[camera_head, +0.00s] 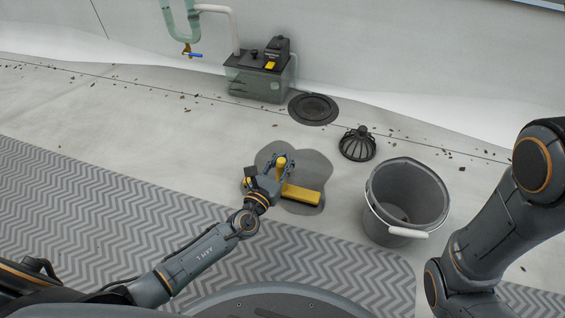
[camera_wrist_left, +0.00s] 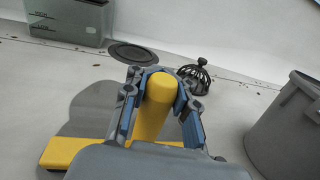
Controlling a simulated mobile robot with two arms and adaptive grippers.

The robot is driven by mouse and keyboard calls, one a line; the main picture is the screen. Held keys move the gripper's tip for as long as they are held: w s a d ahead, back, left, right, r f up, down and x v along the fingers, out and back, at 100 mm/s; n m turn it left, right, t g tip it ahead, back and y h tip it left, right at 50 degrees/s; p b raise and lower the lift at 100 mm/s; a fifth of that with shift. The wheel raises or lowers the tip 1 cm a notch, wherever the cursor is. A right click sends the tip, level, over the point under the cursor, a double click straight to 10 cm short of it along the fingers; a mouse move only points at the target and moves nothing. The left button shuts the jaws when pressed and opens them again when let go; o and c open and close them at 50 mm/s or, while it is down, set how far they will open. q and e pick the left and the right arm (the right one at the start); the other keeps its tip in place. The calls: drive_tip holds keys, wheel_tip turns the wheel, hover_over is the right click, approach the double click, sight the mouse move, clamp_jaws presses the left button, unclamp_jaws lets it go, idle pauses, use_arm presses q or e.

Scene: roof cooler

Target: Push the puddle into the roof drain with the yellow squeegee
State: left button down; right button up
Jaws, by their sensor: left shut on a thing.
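The yellow squeegee (camera_head: 302,195) has its wide head down on the floor at the near part of the puddle. My left gripper (camera_head: 279,168) is shut on its upright handle; the handle also shows between the fingers in the left wrist view (camera_wrist_left: 155,100). The puddle (camera_head: 312,163) is a dark grey wet patch on the pale roof, partly hidden by my gripper. The round dark roof drain (camera_head: 313,108) lies flat beyond the puddle, apart from it. My right arm is at the right edge of the head view; its gripper is out of frame.
A black domed strainer (camera_head: 357,145) stands right of the drain. A grey bucket (camera_head: 378,225) stands to the right. A tank with a pump (camera_head: 262,88) sits at the wall, left of the drain. A zigzag mat (camera_head: 110,205) covers the near floor. Small debris lies along the wall.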

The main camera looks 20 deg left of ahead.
use_arm(q)
drive_tip(key=shift+w, duration=0.1)
drive_tip(key=shift+w+d+f+b, duration=0.15)
drive_tip(key=shift+w+b, duration=0.5)
drive_tip(key=shift+w, duration=1.05)
drive_tip(key=w+b, duration=0.1)
drive_tip(key=w, duration=0.2)
drive_tip(key=shift+w, duration=0.15)
